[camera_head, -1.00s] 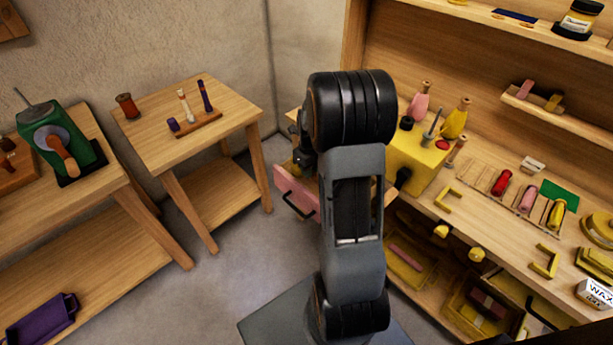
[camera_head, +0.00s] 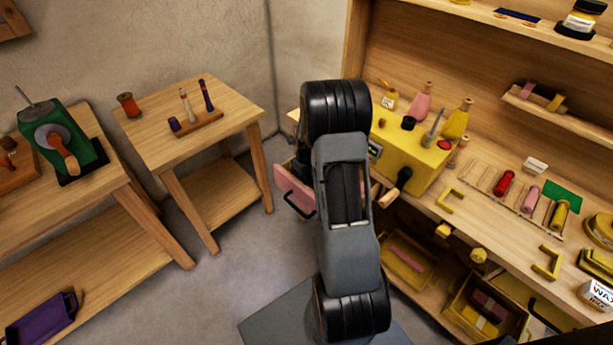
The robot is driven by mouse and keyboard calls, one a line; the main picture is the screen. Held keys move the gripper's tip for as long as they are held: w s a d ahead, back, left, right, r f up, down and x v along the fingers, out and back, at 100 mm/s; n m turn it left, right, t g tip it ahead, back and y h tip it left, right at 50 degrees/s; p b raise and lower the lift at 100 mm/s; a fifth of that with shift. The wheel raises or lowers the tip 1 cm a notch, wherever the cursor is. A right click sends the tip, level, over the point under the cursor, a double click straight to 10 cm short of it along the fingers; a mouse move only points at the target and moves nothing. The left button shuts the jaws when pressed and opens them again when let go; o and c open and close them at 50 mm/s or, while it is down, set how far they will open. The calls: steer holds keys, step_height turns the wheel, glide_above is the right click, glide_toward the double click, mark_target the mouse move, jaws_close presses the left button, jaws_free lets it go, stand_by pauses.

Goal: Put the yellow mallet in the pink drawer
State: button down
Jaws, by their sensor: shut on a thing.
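My dark arm stands upright through the middle of the view. A dark part of my wrist shows at its left edge, just above the drawer front. My gripper's fingers are hidden behind the arm.
A yellow box (camera_head: 421,158) with a dark knob stands on the bench right of my arm. Pink and yellow bottles stand behind it. Several spools (camera_head: 503,183) lie farther right. A small wooden table (camera_head: 232,117) stands left; clear floor lies between.

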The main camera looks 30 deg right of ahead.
steer(key=c, duration=1)
jaws_free()
steer(key=s+a+r+n, duration=0.1)
steer(key=a+r+n, duration=0.15)
steer(key=r, duration=0.25)
steer(key=s+a+r+n+p, duration=0.1)
steer(key=r+n, duration=0.2)
steer(key=r, duration=0.3)
steer(key=s+a+r+n, duration=0.1)
steer(key=a+r+n, duration=0.1)
steer(key=r, duration=0.3)
steer(key=shift+s+a+r+n+t, duration=0.65)
steer(key=shift+s+a+n, duration=1.55)
steer(key=shift+n, duration=2.2)
steer(key=shift+s+a+r+n+t, duration=0.3)
steer(key=shift+s+a+r+n, duration=0.65)
steer(key=shift+s+a+n, duration=2.35)
steer(key=shift+s+a+r+n+t, duration=0.45)
steer(key=shift+s+a+r+n, duration=0.5)
steer(key=shift+n, duration=4.6)
